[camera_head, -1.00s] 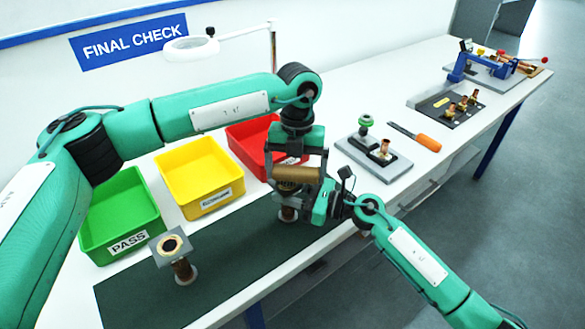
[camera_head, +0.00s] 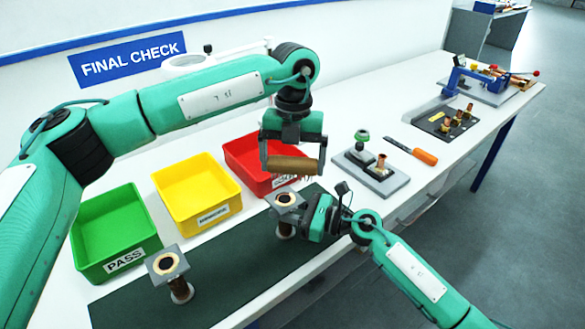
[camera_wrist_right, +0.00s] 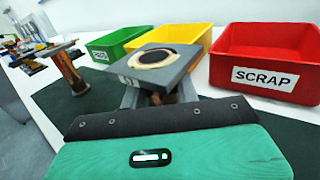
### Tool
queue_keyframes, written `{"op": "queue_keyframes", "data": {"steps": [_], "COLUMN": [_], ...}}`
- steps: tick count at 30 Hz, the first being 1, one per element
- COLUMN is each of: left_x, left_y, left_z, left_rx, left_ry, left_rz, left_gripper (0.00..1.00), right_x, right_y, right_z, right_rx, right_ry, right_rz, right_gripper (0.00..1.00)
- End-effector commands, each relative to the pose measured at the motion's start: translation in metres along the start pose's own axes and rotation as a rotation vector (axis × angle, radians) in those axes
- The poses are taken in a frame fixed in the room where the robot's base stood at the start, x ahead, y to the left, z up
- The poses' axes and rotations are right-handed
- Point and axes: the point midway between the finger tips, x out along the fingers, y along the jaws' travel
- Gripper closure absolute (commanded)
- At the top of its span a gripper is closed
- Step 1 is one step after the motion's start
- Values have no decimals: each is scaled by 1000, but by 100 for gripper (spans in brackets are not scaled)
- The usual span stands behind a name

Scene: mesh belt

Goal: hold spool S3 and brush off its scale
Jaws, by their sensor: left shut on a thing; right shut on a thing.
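My left gripper (camera_head: 292,160) is shut on a brush with a brown wooden handle (camera_head: 292,164) and dark bristles below it. It holds the brush above and apart from the spool. My right gripper (camera_head: 290,226) is shut on spool S3 (camera_head: 286,200), which stands upright on the dark mat. The spool's square grey top flange (camera_wrist_right: 158,60) has a pale ring with a dark edge around the bore. Its label is too small to read, and whether scale is left is unclear. A second, similar spool (camera_head: 168,266) stands farther left on the mat.
Green PASS bin (camera_head: 120,238), yellow bin (camera_head: 200,192) and red SCRAP bin (camera_head: 243,172) line the mat's (camera_head: 225,276) back edge. A grey fixture plate (camera_head: 372,174) and orange-handled tool (camera_head: 424,156) lie right. The mat between the spools is clear.

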Motion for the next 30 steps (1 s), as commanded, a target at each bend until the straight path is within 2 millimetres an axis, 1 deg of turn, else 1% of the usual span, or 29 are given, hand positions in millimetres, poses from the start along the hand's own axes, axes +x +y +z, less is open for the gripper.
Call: {"op": "queue_keyframes", "data": {"steps": [11,12,14,15,16,25,28,30], "left_x": [0,0,0,0,0,0,0,0], "left_y": [0,0,0,0,0,0,0,0], "left_z": [0,0,0,0,0,0,0,0], "left_rx": [0,0,0,0,0,0,0,0], "left_ry": [0,-1,-1,-1,-1,-1,-1,-1], "left_rz": [0,0,0,0,0,0,0,0], "left_gripper": [24,24,24,24,24,24,24,24], "right_x": [0,0,0,0,0,-2,-9,-20], "right_y": [0,0,0,0,0,0,0,-1], "right_z": [0,0,0,0,0,0,0,-1], "right_rx": [-1,-1,0,0,0,0,0,0], "right_ry": [-1,-1,-1,-1,0,0,1,1], "right_rz": [-1,-1,-1,-1,0,0,-1,-2], "right_gripper": [96,67,55,47,44,44,44,44]}}
